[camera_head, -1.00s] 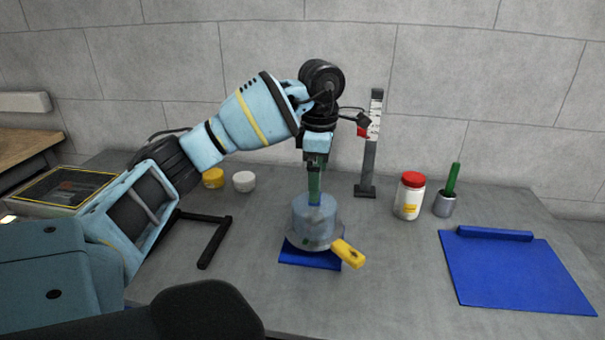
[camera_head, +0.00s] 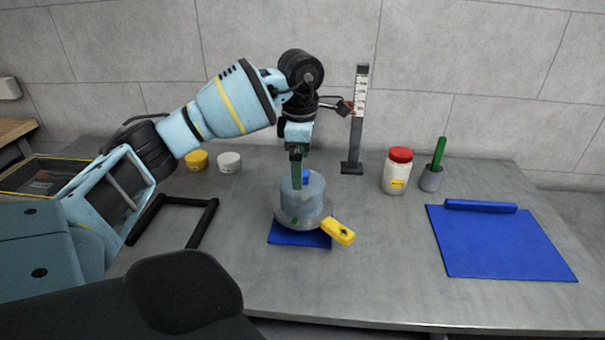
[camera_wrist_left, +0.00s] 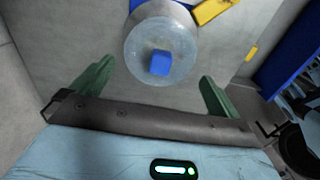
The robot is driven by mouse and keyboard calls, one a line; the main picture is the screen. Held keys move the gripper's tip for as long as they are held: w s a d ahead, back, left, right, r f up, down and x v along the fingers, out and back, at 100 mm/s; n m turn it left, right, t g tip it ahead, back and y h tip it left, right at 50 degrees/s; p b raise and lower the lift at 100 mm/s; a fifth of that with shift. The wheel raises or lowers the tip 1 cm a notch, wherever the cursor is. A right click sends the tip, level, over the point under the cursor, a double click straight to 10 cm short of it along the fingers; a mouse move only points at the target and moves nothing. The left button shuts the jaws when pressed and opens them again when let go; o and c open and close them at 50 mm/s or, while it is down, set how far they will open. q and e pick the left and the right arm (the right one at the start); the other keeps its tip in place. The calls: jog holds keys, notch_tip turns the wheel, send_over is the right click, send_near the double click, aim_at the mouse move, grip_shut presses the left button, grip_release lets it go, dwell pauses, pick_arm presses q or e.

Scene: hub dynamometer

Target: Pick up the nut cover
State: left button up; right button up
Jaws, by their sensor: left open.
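The task's nut cover seems to be the translucent pale-blue cylinder (camera_head: 303,207) with a small blue knob (camera_head: 306,178) on top. It stands upright on a round metal base over a blue mat (camera_head: 292,239). In the left wrist view the cover (camera_wrist_left: 140,48) is seen from above, with its blue knob (camera_wrist_left: 160,63). My left gripper (camera_head: 297,182) points down just above the cover, its green fingers partly hiding the knob. In the left wrist view the open fingers (camera_wrist_left: 157,72) stand apart on either side of the knob's line, with nothing visibly held. My right gripper is not in view.
A yellow block (camera_head: 338,231) sticks out from the base at front right. A ruler stand (camera_head: 356,125), a red-lidded jar (camera_head: 397,172) and a grey cup (camera_head: 431,180) with a green handle stand behind. A large blue mat (camera_head: 495,240) lies right. The front table is clear.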

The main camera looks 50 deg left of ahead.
pick_arm(q)
notch_tip(320, 180, down, 4)
jog(key=shift+w+d+f, duration=0.1)
jog(key=shift+w+f, duration=0.05)
jog(key=shift+f, duration=0.05)
jog(key=c, duration=0.6)
jog(key=shift+r+p, duration=0.35)
jog(key=shift+r, duration=4.7)
jog(key=shift+c, duration=0.2)
